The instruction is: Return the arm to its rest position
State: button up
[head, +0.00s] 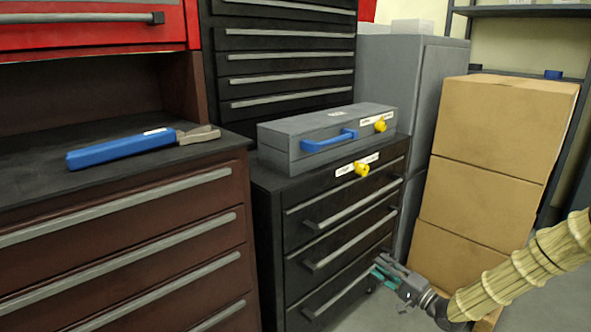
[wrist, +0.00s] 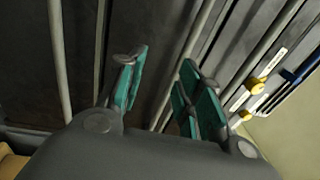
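My gripper (head: 386,268) is at the lower right in the head view, in front of the lower drawers of the black cabinet (head: 296,222). My arm (head: 520,262), in a ribbed tan sleeve, reaches in from the right edge. In the wrist view the gripper's two green-padded fingers (wrist: 156,88) stand apart with nothing between them. Drawer handles of the cabinet show behind the fingers. I cannot tell how close the fingertips are to the handles.
A grey case (head: 290,139) with a blue handle lies on the black cabinet. A blue-handled tool (head: 125,148) lies on the brown cabinet (head: 120,262) at left. Stacked cardboard boxes (head: 490,165) stand at right, close to my arm. Some floor (head: 375,316) is clear below.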

jog(key=s+a+f+n+g+h, duration=0.1)
jog(key=s+a+f+g+h, duration=0.1)
jog(key=s+a+f, duration=0.35)
jog(key=s+a+f+n+g+h, duration=0.1)
jog(key=s+a+f+g+h, duration=0.15)
jog(key=s+f, duration=0.55)
jog(key=s+a+f+n+g+h, duration=0.2)
jog(key=s+a+f+g, duration=0.1)
jog(key=s+a+f, duration=0.4)
jog(key=s+d+f+n+g+h, duration=0.2)
jog(key=s+g, duration=0.1)
jog(key=s, duration=0.7)
jog(key=s+d+f+n+g+h, duration=0.1)
jog(key=s+d+f+n+g, duration=0.1)
jog(key=s, duration=0.8)
jog(key=s+d+f+n+g+h, duration=0.2)
jog(key=s+g, duration=0.1)
jog(key=s, duration=0.7)
notch_tip(320, 180, up, 35)
jog(key=p, duration=3.5)
jog(key=shift+w, duration=0.2)
jog(key=shift+a, duration=0.1)
